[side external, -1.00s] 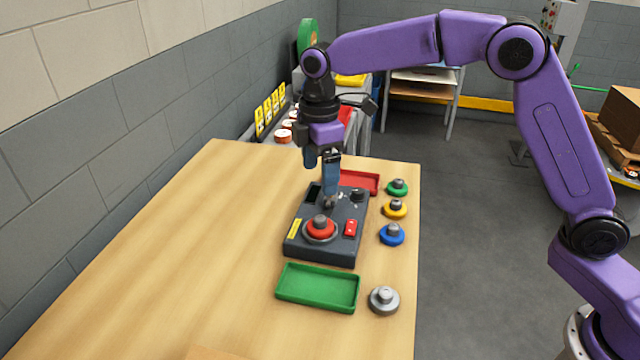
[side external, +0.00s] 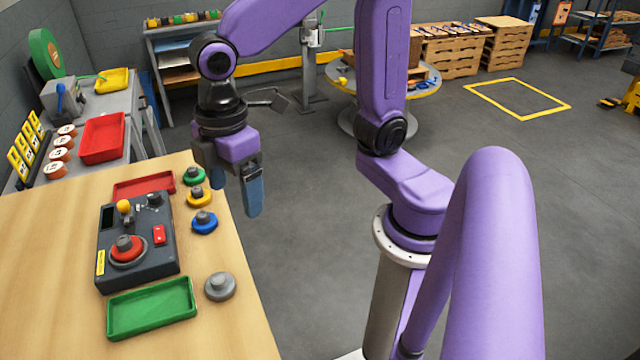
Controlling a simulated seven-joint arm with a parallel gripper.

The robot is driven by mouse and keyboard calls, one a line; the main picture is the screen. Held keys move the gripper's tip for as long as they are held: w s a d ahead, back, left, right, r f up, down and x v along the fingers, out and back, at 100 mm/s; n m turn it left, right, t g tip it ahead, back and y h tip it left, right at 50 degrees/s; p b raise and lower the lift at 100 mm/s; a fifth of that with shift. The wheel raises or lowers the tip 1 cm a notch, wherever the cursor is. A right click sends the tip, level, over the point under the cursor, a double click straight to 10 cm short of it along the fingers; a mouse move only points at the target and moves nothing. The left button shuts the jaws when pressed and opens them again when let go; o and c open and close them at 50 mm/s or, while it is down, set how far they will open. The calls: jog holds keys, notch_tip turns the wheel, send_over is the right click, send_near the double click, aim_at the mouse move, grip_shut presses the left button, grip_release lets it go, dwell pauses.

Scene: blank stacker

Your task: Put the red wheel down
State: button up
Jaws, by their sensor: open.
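The red wheel (side external: 125,248) sits on a round seat on the dark control box (side external: 160,265), with a grey knob on top. The box lies on the wooden table. My gripper (side external: 234,188) is open and appears empty. It hangs at the right of the box, beside the yellow and blue wheels in the picture, apart from the red wheel. One blue finger shows clearly; the other is partly hidden.
Green (side external: 194,177), yellow (side external: 199,197), blue (side external: 204,222) and grey (side external: 220,287) wheels line the table's right edge. A green tray (side external: 150,308) lies in front of the box, a red tray (side external: 143,185) behind. The table's left side is clear.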

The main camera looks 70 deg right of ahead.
jog(key=s+d+f+m, duration=0.1)
jog(key=s+d+f, duration=0.2)
jog(key=s+d, duration=0.6)
jog(key=shift+s+f, duration=0.25)
jog(key=shift+s, duration=0.95)
